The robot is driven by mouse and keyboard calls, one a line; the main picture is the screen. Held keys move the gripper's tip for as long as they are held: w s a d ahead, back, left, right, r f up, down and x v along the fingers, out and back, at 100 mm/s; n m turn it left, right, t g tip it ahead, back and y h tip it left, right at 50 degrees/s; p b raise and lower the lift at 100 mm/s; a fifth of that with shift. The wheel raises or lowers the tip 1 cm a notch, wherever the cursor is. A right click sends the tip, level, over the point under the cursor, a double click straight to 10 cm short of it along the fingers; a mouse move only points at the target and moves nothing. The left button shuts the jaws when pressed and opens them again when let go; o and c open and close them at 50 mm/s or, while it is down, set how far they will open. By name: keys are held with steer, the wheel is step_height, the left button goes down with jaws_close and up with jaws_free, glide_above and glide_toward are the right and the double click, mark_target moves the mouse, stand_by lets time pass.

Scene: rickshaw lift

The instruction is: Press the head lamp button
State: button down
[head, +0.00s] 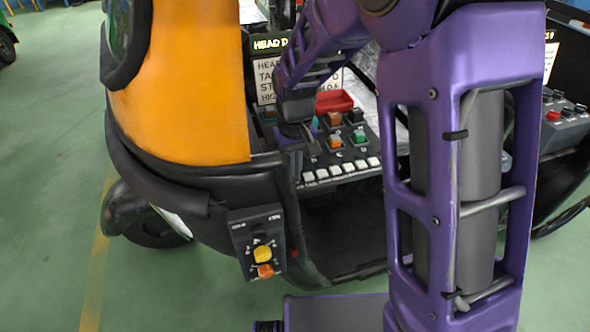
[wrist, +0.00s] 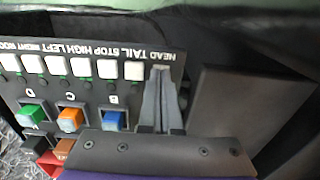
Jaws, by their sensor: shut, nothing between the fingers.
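A dark control panel (wrist: 90,88) carries a row of white square buttons under printed labels, which appear upside down in the wrist view. The HEAD label (wrist: 175,57) is at the right end of the row there. My gripper (wrist: 161,72) is shut and empty, its fingertips over the HEAD end of the row. The head lamp button is hidden behind the fingertips; I cannot tell whether they touch it. The adjacent white button (wrist: 134,70) is visible just left of the fingers.
Green (wrist: 33,112), orange (wrist: 70,119) and blue (wrist: 114,120) buttons sit beside the white row. Green floor is open at left.

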steer(key=shift+s+d+f, duration=0.1)
steer(key=shift+s+f, duration=0.15)
steer(key=shift+f, duration=0.3)
steer(key=shift+w+r+p, duration=0.1)
steer(key=shift+r+p, duration=0.4)
steer(key=shift+r, duration=0.1)
step_height(320, 180, up, 14)
steer(key=p, duration=0.3)
steer(key=shift+w+p, duration=0.15)
steer(key=shift+p, duration=0.25)
